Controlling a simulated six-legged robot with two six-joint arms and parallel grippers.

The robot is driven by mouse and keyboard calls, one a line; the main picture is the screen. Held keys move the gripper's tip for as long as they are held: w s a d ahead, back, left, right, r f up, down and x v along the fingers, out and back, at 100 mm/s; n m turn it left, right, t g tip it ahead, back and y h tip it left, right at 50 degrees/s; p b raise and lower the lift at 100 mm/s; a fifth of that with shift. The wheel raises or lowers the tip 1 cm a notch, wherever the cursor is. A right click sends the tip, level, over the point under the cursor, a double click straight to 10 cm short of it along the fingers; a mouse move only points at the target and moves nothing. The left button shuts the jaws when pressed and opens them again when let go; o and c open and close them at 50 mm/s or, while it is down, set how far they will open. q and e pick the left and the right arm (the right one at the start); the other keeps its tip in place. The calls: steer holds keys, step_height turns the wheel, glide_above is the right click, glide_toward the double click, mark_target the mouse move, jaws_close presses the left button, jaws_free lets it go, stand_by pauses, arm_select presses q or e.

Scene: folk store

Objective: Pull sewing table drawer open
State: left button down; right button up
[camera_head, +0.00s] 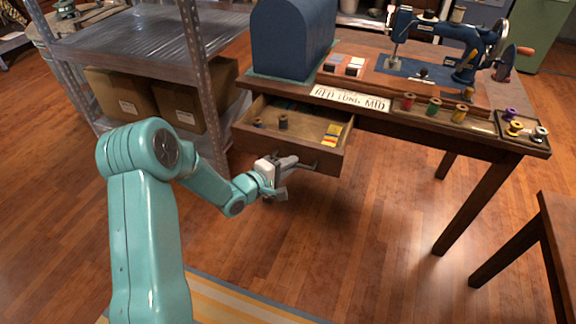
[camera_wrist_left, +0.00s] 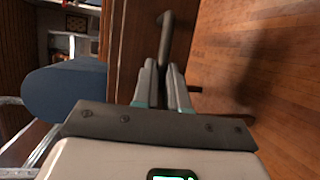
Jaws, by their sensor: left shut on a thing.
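The sewing table (camera_head: 395,122) stands at the right, with its wooden drawer (camera_head: 248,143) pulled out toward me. Spools and small colored packets lie inside the drawer. My left gripper (camera_head: 292,163) is at the drawer's front, shut on the drawer handle (camera_head: 312,167). In the left wrist view the fingers of my left gripper (camera_wrist_left: 163,78) are close together at the dark handle (camera_wrist_left: 166,30), beside the drawer front (camera_wrist_left: 126,50). The fingers hide part of the handle. My right gripper is not in view.
A metal shelf (camera_head: 140,42) with cardboard boxes (camera_head: 180,105) stands close at the left of the drawer. A blue sewing machine (camera_head: 440,35), a blue cover (camera_head: 290,38) and thread spools stand on the tabletop. A wooden stool or bench (camera_head: 545,235) is at the lower right. The floor before the drawer is clear.

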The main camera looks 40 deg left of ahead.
arm_select(q)
steer(key=c, duration=1.2)
jaws_free()
steer(key=shift+w, duration=0.15)
steer(key=p+v, duration=0.3)
steer(key=v, duration=1.3)
steer(key=shift+r, duration=0.1)
